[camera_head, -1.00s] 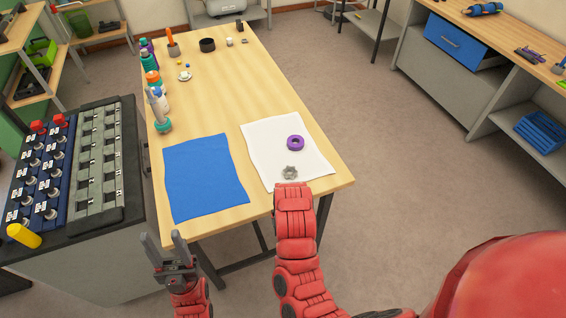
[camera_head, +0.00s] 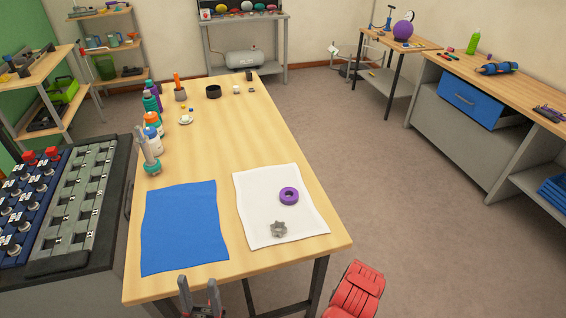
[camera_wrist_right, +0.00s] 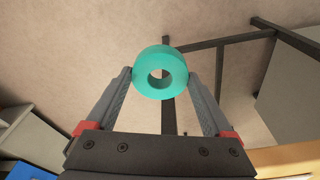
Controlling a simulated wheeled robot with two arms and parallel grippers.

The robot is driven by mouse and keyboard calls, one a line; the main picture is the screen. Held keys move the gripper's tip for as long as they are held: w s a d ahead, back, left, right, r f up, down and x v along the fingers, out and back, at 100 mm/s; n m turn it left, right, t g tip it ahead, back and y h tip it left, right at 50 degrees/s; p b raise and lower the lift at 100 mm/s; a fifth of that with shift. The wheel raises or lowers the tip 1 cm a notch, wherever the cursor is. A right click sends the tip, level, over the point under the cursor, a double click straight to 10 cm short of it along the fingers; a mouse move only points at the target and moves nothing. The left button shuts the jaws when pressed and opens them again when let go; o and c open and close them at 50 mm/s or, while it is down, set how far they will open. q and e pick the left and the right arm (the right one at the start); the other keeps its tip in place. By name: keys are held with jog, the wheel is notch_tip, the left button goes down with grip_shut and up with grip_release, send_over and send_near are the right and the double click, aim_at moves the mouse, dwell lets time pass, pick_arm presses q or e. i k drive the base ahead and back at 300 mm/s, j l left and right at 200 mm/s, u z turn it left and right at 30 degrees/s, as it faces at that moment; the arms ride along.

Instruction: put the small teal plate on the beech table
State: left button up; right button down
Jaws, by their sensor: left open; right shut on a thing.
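The small teal plate (camera_wrist_right: 160,72) is a ring-shaped disc with a hole, seen in the right wrist view. My right gripper (camera_wrist_right: 161,78) is shut on it, one finger at each side of its rim, with floor behind it. In the head view the right gripper and the plate are not visible; only part of my red right arm shows at the lower right. The beech table (camera_head: 207,151) stands ahead in the head view. My left gripper (camera_head: 199,290) is open and empty near the table's front edge.
A blue cloth (camera_head: 183,228) and a white cloth (camera_head: 275,238) lie on the near part of the table. A purple ring (camera_head: 289,196) and a grey star-shaped piece (camera_head: 279,229) rest on the white cloth. Bottles (camera_head: 153,122) line the left edge. The table's middle is clear.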

aim_at(239, 122)
jog(key=i+l+z, duration=0.15)
jog(key=l+z, duration=0.25)
jog(key=i+l+z, duration=0.25)
jog(key=z, duration=0.15)
jog(key=i+l+z, duration=0.25)
jog(key=z, duration=0.15)
jog(key=i+l+z, duration=0.25)
jog(key=z, duration=0.15)
jog(key=i+l, duration=0.1)
jog(key=i, duration=0.3)
jog(key=i+l, duration=0.1)
jog(key=i, duration=0.3)
jog(key=i+j+u, duration=0.15)
jog(key=u, duration=0.3)
jog(key=i+u, duration=0.7)
jog(key=u, duration=0.2)
jog(key=i+l+u, duration=0.15)
jog(key=u, duration=0.25)
jog(key=i, duration=0.15)
